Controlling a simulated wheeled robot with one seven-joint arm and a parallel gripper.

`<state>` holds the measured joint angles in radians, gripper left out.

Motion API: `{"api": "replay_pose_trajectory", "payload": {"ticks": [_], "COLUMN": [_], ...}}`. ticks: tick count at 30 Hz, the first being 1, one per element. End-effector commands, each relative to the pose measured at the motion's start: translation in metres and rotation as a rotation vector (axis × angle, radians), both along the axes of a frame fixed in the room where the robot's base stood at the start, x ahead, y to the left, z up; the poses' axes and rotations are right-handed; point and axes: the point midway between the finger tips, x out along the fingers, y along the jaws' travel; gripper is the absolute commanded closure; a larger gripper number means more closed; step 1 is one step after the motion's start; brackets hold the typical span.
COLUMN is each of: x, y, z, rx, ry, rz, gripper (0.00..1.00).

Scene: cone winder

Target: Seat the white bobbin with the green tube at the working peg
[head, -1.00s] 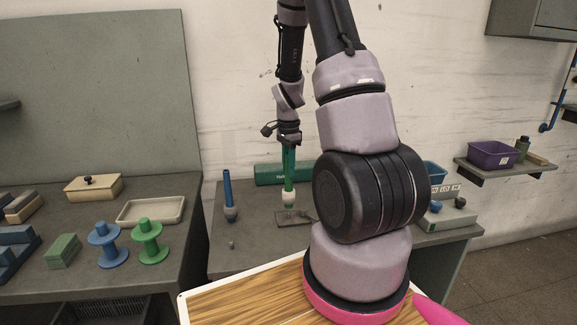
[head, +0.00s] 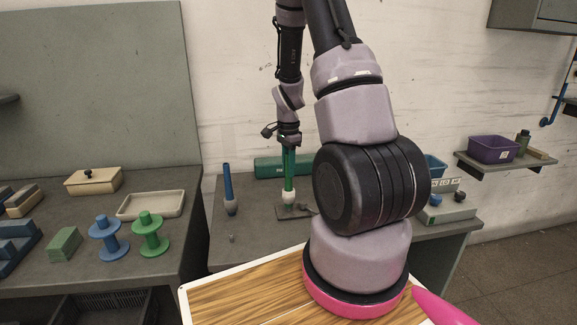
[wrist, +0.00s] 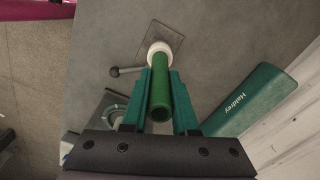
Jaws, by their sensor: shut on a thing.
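The white bobbin (head: 289,197) with the green tube (head: 288,168) is upright in my gripper (head: 289,150). In the wrist view the gripper's green fingers (wrist: 160,115) are closed on the two sides of the green tube (wrist: 160,97), and the white part (wrist: 160,53) shows at its far end. The bobbin is over a small dark base plate (head: 296,211), also in the wrist view (wrist: 172,32). Its lower end is at or just above the plate; I cannot tell if it touches. The working peg is not visible, hidden by the bobbin.
A bobbin with a blue tube (head: 229,190) stands to the left on the bench. A small lever with a round knob (wrist: 115,72) sticks out beside the plate. A green box (head: 268,168) lies behind. Blue and green spools (head: 150,235) stand on the left table.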

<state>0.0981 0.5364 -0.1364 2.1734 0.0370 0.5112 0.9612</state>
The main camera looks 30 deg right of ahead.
Motion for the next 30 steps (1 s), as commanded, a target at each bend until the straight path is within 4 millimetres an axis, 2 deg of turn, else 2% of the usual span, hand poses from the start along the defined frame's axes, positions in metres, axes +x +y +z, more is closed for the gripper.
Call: {"api": "replay_pose_trajectory", "payload": {"ticks": [30], "x": [0.0], "y": [0.0], "z": [-0.013], "rx": [0.0], "ry": [0.001], "rz": [0.0], "gripper": [1.0]}}
